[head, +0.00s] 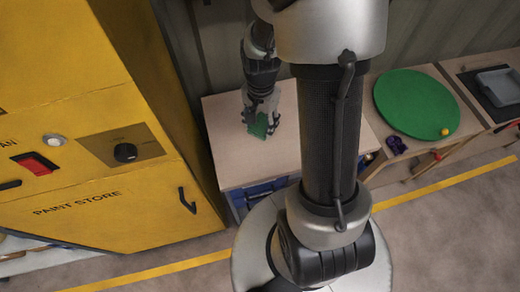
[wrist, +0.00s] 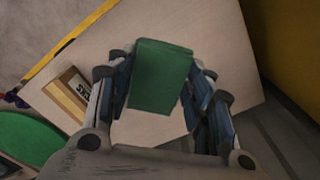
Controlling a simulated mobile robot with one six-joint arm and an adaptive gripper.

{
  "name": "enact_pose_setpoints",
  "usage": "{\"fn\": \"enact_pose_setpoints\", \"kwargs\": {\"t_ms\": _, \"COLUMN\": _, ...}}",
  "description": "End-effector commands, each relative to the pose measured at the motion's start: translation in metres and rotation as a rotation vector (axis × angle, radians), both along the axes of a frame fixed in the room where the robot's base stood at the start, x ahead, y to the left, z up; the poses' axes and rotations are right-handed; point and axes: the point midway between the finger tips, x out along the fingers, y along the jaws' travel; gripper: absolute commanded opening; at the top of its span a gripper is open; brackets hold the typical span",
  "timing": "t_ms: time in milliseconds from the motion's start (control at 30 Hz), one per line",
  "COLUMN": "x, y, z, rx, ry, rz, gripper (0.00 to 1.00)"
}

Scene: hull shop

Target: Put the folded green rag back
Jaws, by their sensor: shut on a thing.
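The folded green rag (wrist: 162,75) is between the two fingers of my gripper (wrist: 160,100) in the wrist view. My gripper is shut on it. In the head view my gripper (head: 262,112) points down over the light wooden bench top (head: 225,125), with the green rag (head: 258,128) at its fingertips. I cannot tell whether the rag touches the bench top. The bench top also shows behind the rag in the wrist view (wrist: 215,40).
A yellow paint store cabinet (head: 80,110) stands left of the bench. A round green disc (head: 405,100) with a yellow ball (head: 445,132) lies on the right bench. Beyond it is a grey tray (head: 498,85). The wrist view shows a small wooden box (wrist: 70,92) near the rag.

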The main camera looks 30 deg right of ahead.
Motion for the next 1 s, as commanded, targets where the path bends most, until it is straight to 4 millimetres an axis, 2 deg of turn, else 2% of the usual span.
{"fn": "enact_pose_setpoints", "kwargs": {"t_ms": 33, "x": -0.002, "y": 0.001, "z": -0.021, "rx": 0.002, "ry": 0.005, "rz": 0.001, "gripper": 0.25}}
{"fn": "enact_pose_setpoints", "kwargs": {"t_ms": 100, "x": -0.001, "y": 0.001, "z": -0.04, "rx": 0.002, "ry": 0.005, "rz": 0.002, "gripper": 0.25}}
{"fn": "enact_pose_setpoints", "kwargs": {"t_ms": 333, "x": 0.0, "y": 0.0, "z": -0.094, "rx": 0.001, "ry": 0.004, "rz": 0.003, "gripper": 0.25}}
{"fn": "enact_pose_setpoints", "kwargs": {"t_ms": 433, "x": 0.0, "y": 0.0, "z": -0.107, "rx": 0.0, "ry": 0.001, "rz": 0.004, "gripper": 0.25}}
{"fn": "enact_pose_setpoints", "kwargs": {"t_ms": 667, "x": 0.0, "y": 0.0, "z": -0.122, "rx": 0.0, "ry": 0.0, "rz": 0.004, "gripper": 0.25}}
{"fn": "enact_pose_setpoints", "kwargs": {"t_ms": 867, "x": 0.0, "y": 0.0, "z": -0.153, "rx": 0.0, "ry": 0.001, "rz": 0.004, "gripper": 0.25}}
{"fn": "enact_pose_setpoints", "kwargs": {"t_ms": 1000, "x": 0.001, "y": 0.0, "z": -0.155, "rx": 0.0, "ry": -0.001, "rz": 0.004, "gripper": 0.25}}
